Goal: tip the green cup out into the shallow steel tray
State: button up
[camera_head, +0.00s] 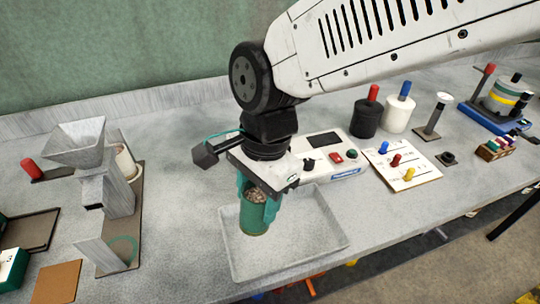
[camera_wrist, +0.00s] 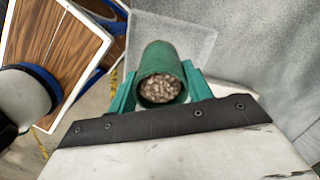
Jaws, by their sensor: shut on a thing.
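The green cup (camera_head: 254,218) is held between the teal fingers of my gripper (camera_head: 259,197), over the shallow steel tray (camera_head: 312,222). It is close to upright, and brownish-grey grain shows inside its mouth. In the wrist view the cup (camera_wrist: 160,60) sits between the fingers of my gripper (camera_wrist: 160,92), its mouth facing the camera and the grain filling much of the opening. The tray (camera_wrist: 192,40) shows behind the cup there. The visible tray floor looks bare. I cannot tell how far the cup's base is above the tray.
A grey hopper device (camera_head: 92,160) stands left of the tray. Behind the tray is a white control box (camera_head: 325,150) with a screen and buttons. A board with coloured pegs (camera_head: 402,168) lies to the right. The table's front edge runs close to the tray.

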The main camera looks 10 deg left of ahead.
jog(key=f+g+y, duration=0.3)
jog(key=g, duration=0.1)
jog(key=shift+w+d+f+y, duration=0.15)
jog(key=shift+w+d+y, duration=0.2)
jog(key=shift+w+y, duration=0.05)
jog(key=g+y, duration=0.3)
jog(key=w+d+f+g+y, duration=0.1)
jog(key=g+y, duration=0.1)
jog(key=g, duration=0.1)
jog(key=w+d+g+y, duration=0.1)
jog(key=g+y, duration=0.2)
jog(key=shift+w+d+f+y, duration=0.2)
jog(key=shift+f+y, duration=0.1)
dwell(0.6)
